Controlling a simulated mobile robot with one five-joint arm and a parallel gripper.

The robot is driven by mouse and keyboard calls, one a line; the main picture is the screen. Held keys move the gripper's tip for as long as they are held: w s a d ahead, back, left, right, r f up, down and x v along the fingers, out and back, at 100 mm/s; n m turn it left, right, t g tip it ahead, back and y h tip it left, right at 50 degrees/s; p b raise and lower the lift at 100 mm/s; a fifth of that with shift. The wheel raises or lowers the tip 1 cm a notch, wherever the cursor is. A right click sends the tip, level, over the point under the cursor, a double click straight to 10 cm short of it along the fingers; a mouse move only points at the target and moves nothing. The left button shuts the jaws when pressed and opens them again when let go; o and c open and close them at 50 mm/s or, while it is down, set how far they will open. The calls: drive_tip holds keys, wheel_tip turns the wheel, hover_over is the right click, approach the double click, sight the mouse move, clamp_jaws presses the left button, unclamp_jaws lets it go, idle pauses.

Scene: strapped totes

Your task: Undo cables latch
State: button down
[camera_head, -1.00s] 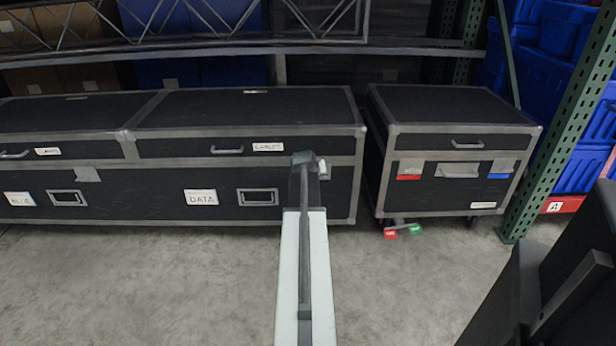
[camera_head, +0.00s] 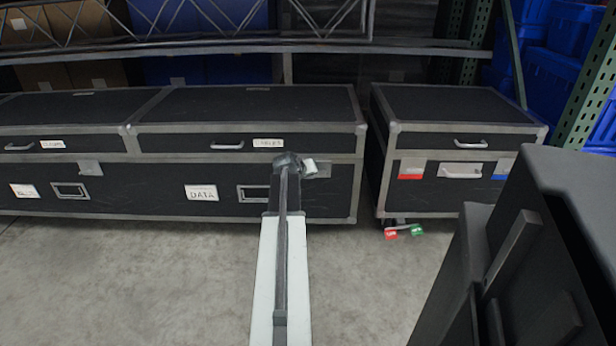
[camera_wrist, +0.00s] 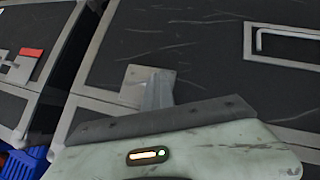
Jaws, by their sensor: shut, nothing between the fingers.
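The long black case with the CABLES label (camera_head: 268,143) stands left of centre in the head view, its lid closed. Its grey latch (camera_head: 323,171) shows only in part beside my gripper (camera_head: 308,166), which covers the rest. In the wrist view, which looks upside down, the grey latch plate (camera_wrist: 142,74) lies on the dark case front. My gripper (camera_wrist: 158,92) is shut and empty right at this plate. I cannot tell whether it touches the latch, or how far the latch is open.
A smaller black case (camera_head: 458,150) with a red-marked latch (camera_head: 411,170) stands to the right, across a narrow gap. A CLAMPS-side latch (camera_head: 90,168) is at the left. The grey floor (camera_head: 130,280) in front is clear.

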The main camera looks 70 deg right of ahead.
drive_tip(key=shift+s+d, duration=0.1)
drive_tip(key=shift+s, duration=0.1)
drive_tip(key=shift+f, duration=0.25)
drive_tip(key=shift+w+f+b, duration=0.1)
drive_tip(key=shift+f+b, duration=1.1)
drive_tip(key=shift+b, duration=0.25)
idle(1.0)
